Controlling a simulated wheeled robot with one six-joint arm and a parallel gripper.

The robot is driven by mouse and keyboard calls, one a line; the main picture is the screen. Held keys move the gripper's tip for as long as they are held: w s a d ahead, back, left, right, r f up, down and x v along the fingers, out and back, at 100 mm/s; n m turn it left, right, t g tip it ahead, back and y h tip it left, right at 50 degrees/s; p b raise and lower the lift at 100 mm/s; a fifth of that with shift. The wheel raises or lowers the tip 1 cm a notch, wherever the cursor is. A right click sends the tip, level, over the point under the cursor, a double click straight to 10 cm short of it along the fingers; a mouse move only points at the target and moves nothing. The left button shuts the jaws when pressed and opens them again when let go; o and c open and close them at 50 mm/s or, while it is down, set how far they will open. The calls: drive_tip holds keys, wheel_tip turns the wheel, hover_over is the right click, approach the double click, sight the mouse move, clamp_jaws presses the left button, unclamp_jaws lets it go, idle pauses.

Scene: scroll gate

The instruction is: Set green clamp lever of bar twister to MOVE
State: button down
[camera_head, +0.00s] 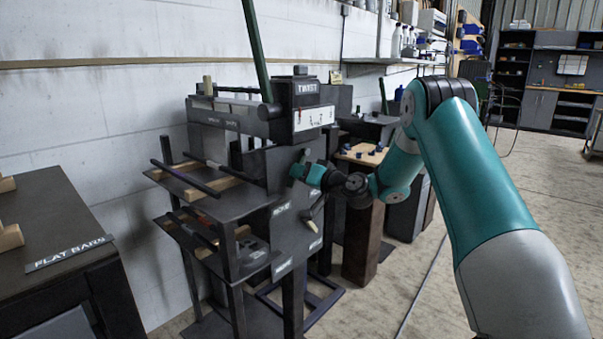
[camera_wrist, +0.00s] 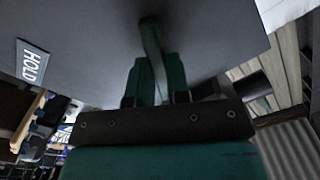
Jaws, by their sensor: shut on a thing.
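The bar twister (camera_head: 290,150) is a dark machine with a label reading TWIST on its head. My gripper (camera_head: 298,171) is at its side panel in the head view. In the wrist view my gripper (camera_wrist: 157,72) is shut on a narrow grey-green lever (camera_wrist: 151,36), which I take for the clamp lever. The lever runs from the panel (camera_wrist: 85,30) down between the fingers. A white-lettered HOLD label (camera_wrist: 32,62) is on the panel at the left. In the head view the gripper hides the lever. Small labels (camera_head: 281,208) on the panel there are too small to read.
A long green lever (camera_head: 257,50) rises from the top of the twister. A pale-handled lever (camera_head: 317,208) sits below my gripper. A FLAT BARS table (camera_head: 60,215) stands at the left. A wooden-topped stand (camera_head: 362,155) is behind my wrist. Floor (camera_head: 415,290) is clear at the right.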

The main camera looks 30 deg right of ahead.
idle(0.4)
drive_tip(key=c, duration=1.1)
unclamp_jaws()
drive_tip(key=shift+s, duration=0.1)
drive_tip(key=shift+b+v, duration=2.95)
drive_tip(key=shift+v, duration=5.75)
drive_tip(key=shift+a, duration=0.15)
